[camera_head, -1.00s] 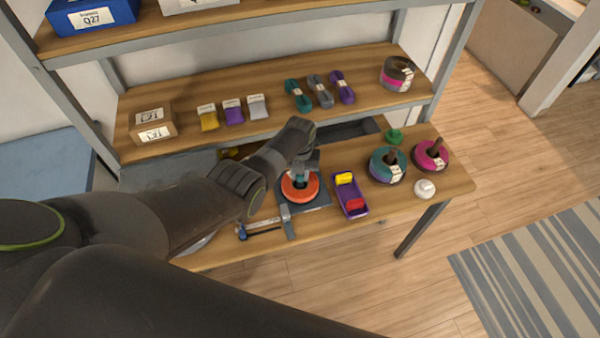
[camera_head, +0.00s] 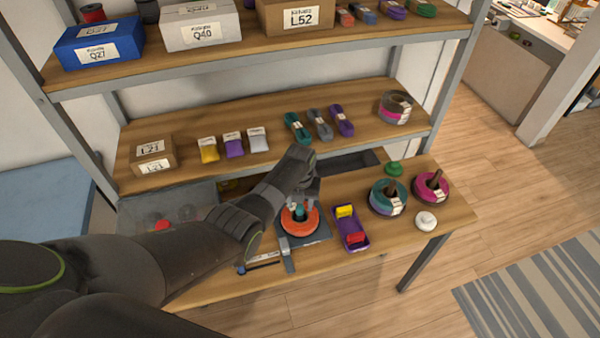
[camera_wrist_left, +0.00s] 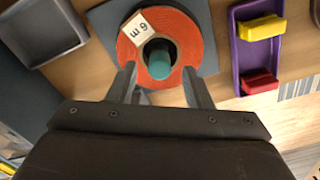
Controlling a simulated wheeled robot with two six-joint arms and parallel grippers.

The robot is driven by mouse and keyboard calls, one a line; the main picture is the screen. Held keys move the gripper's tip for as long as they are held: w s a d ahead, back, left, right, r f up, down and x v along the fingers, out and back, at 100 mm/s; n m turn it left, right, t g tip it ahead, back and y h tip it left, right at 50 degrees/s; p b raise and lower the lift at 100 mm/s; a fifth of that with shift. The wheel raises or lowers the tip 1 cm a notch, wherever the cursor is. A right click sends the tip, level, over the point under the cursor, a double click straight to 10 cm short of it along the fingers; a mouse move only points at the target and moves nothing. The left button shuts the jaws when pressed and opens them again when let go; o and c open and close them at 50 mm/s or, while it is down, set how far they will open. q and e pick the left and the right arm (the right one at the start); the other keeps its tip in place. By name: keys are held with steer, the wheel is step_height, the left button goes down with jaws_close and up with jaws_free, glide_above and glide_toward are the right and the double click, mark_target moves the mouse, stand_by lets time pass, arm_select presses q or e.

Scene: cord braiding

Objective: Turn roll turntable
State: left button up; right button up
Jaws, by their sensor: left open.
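The orange roll (camera_head: 300,221) lies flat on the dark square turntable plate (camera_head: 319,236) on the bench. A teal-topped post stands up through its middle, and a white label marked "6 m" lies on the roll in the left wrist view (camera_wrist_left: 182,28). My left gripper (camera_head: 307,197) is above the roll. In the left wrist view its two open fingers (camera_wrist_left: 160,80) point at the roll's near side, on either side of the post, with nothing held between them. Whether the fingers touch the roll I cannot tell. My right gripper is not in view.
A purple tray (camera_head: 358,245) with a yellow and a red piece is just right of the plate. A teal spool (camera_head: 380,205), a magenta spool (camera_head: 420,190) and a white knob (camera_head: 426,221) stand further right. A shelf (camera_head: 270,150) with cord bundles overhangs behind.

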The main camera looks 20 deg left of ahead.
arm_select(q)
step_height(320, 180, up, 16)
steer(key=b, duration=0.2)
steer(key=shift+f, duration=0.2)
steer(key=shift+s+f, duration=0.1)
stand_by(0.5)
